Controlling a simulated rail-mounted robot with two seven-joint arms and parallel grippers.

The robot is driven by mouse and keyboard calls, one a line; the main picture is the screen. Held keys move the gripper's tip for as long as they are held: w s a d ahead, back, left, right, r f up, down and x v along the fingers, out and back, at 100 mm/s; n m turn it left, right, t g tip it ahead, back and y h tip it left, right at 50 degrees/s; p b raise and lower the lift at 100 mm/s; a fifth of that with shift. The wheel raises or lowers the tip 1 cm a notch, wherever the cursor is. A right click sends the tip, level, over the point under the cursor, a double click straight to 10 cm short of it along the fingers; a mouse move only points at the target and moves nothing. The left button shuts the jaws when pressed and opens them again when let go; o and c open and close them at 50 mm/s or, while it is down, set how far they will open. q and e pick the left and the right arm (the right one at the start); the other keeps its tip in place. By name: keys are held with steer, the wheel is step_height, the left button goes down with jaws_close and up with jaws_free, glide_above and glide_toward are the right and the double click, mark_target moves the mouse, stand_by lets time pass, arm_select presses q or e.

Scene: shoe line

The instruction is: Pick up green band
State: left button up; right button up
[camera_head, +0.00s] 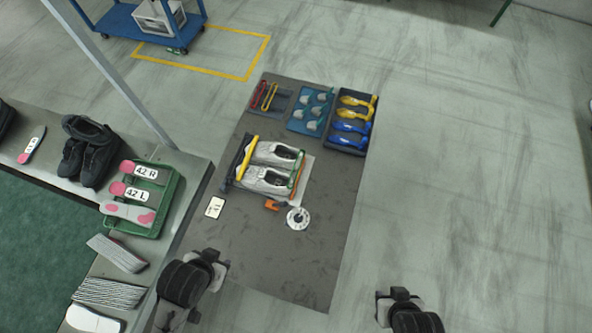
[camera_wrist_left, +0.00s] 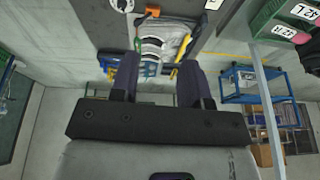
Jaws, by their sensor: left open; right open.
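A thin green strip, which looks like the green band (camera_head: 299,172), lies along the right side of a pair of grey-white shoes (camera_head: 268,178) on the dark table (camera_head: 240,262). A yellow piece (camera_head: 246,158) lies along the shoes' left side. The shoes also show upside down in the left wrist view (camera_wrist_left: 160,42). My left gripper (camera_head: 211,260) is open and empty over the table's near left edge; its two fingers show apart in the left wrist view (camera_wrist_left: 158,82). My right gripper (camera_head: 399,295) is open and empty, right of the table and apart from everything.
A tray (camera_head: 284,92) with red and orange bands, a blue tray (camera_head: 299,126) and a tray (camera_head: 345,147) of yellow and blue pieces stand at the table's far end. A white disc (camera_head: 298,218) and an orange clip (camera_head: 271,205) lie before the shoes. A green crate (camera_head: 172,209) stands left.

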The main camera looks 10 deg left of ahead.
stand_by(0.4)
arm_select(q)
steer(key=c, duration=0.5)
